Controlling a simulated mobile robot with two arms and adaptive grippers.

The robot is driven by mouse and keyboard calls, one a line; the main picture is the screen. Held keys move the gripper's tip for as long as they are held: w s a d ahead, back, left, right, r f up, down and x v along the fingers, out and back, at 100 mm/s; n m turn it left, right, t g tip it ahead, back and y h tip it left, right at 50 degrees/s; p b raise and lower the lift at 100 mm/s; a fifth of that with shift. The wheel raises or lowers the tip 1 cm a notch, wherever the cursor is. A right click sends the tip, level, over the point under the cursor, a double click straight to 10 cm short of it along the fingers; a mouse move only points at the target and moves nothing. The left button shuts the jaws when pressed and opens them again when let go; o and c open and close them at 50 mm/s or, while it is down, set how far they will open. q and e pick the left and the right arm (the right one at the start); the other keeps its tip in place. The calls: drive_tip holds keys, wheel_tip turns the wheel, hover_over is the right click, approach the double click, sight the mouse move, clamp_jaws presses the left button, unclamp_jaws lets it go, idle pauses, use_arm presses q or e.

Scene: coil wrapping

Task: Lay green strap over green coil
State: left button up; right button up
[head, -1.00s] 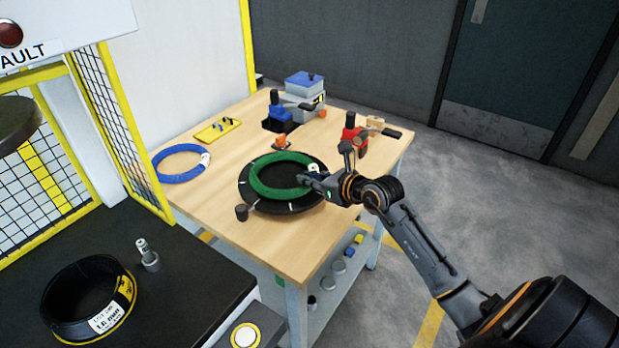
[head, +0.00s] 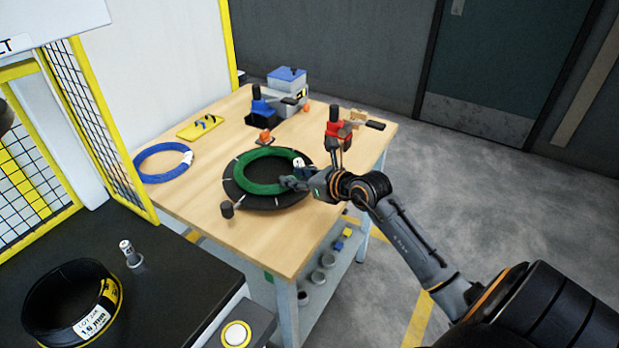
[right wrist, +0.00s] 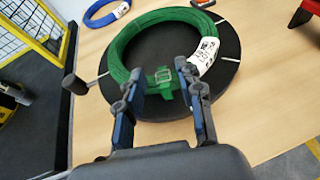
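The green coil (head: 241,175) lies flat on a round black turntable (head: 237,197) on the wooden table. It also shows in the right wrist view (right wrist: 124,45) with a white label on its right side. My right gripper (head: 287,183) is at the coil's near right side. My left gripper is out of view.
A blue coil (head: 143,167) and a yellow tray (head: 190,131) lie at the table's left. A red-and-black tool (head: 338,128) and a blue-and-grey device (head: 287,82) stand behind. A dark post (head: 227,209) rises by the turntable. The table's front is clear.

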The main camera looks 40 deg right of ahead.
drive_tip(key=v, duration=1.1)
drive_tip(key=shift+s, duration=0.15)
drive_tip(key=shift+r, duration=0.15)
